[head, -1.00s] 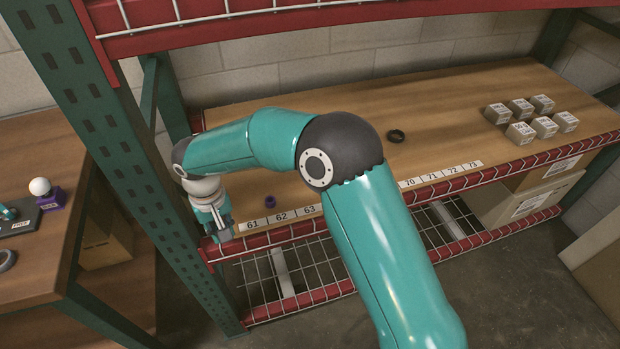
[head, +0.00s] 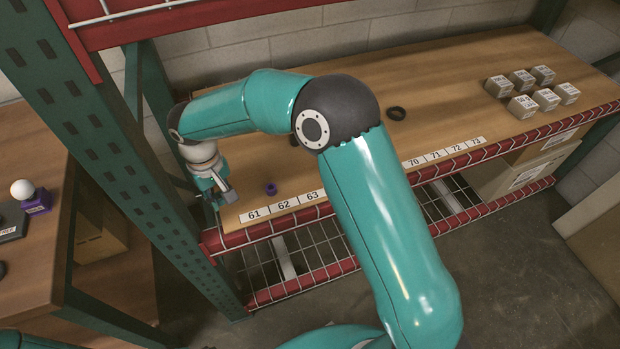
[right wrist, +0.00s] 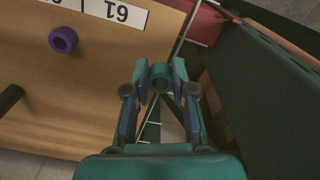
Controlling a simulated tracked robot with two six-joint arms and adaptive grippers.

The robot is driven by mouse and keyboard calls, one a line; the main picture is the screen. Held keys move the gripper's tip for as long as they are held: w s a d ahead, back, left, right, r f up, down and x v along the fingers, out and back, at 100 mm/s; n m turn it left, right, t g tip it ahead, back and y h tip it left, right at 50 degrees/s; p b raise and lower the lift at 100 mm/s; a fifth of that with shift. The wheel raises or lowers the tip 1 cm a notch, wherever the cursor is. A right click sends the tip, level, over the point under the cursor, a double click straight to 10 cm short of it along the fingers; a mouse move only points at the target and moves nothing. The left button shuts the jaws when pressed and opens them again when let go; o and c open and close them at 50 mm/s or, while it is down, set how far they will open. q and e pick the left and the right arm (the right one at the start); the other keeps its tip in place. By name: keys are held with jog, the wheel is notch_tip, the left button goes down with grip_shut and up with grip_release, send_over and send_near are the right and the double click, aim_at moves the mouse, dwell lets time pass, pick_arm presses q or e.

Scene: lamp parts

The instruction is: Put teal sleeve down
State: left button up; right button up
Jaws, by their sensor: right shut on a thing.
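My right gripper (head: 218,193) is at the left front corner of the shelf board, left of the label 61. In the right wrist view its fingers (right wrist: 160,78) are shut on the teal sleeve (right wrist: 160,84), a short ring seen end-on. There the sleeve appears by the board's edge, with wire mesh beyond; its height above the board cannot be told. In the head view I cannot make out the sleeve. My left gripper is not in view.
A purple ring (head: 271,188) stands behind the number labels (head: 284,204), and a black ring (head: 397,113) lies farther back. Several small boxes (head: 523,106) stand at the right. A green rack post (head: 110,150) rises close to my gripper.

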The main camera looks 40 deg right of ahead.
aim_at(312, 176)
jog(key=d+r+n, duration=0.1)
jog(key=d+n, duration=0.3)
jog(key=d+r+n, duration=0.1)
jog(key=d+n, duration=0.2)
jog(key=n, duration=0.1)
jog(key=d+n, duration=0.4)
jog(key=shift+w+d+r, duration=0.15)
jog(key=shift+d+r, duration=0.15)
jog(key=shift+r, duration=0.1)
jog(key=s+d+r+n, duration=0.1)
jog(key=d+n, duration=0.5)
jog(key=n, duration=0.1)
jog(key=s+d+r+n, duration=0.2)
jog(key=d+n, duration=0.4)
jog(key=shift+n, duration=0.5)
notch_tip(312, 176, down, 10)
jog(key=shift+f, duration=0.15)
jog(key=shift+f, duration=0.1)
jog(key=o, duration=0.8)
